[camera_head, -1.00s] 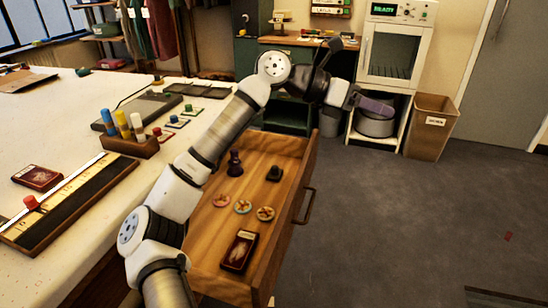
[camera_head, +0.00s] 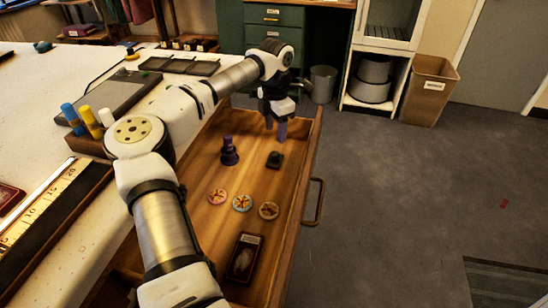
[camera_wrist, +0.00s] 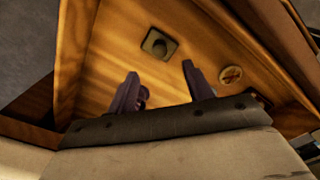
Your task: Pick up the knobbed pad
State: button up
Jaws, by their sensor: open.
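The knobbed pad (camera_head: 274,159), a small black square block with a raised knob, lies on the floor of the open wooden drawer. It also shows in the wrist view (camera_wrist: 159,43), beyond the fingertips. My gripper (camera_head: 276,132) points down over the far part of the drawer, above the pad and apart from it. In the wrist view my gripper (camera_wrist: 160,72) has its two purple fingers spread, with only drawer floor between them. A dark purple knobbed piece (camera_head: 229,152) stands left of the pad.
The drawer (camera_head: 296,205) has raised walls around the pad. Three round tokens (camera_head: 242,203) and a dark red card box (camera_head: 244,258) lie nearer in it. The white worktop (camera_head: 60,180) is at left, with bottles (camera_head: 90,121) in a holder. Open floor is at right.

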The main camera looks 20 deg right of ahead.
aim_at(275, 153)
notch_tip(275, 153, down, 9)
jog(key=shift+f+p, duration=0.15)
jog(key=shift+p, duration=0.65)
jog(key=c, duration=1.1)
notch_tip(275, 153, up, 10)
jog(key=shift+r+b, duration=0.1)
jog(key=shift+b, duration=0.65)
jog(key=o, duration=0.4)
jog(key=shift+c, duration=1.2)
jog(key=shift+a, duration=0.1)
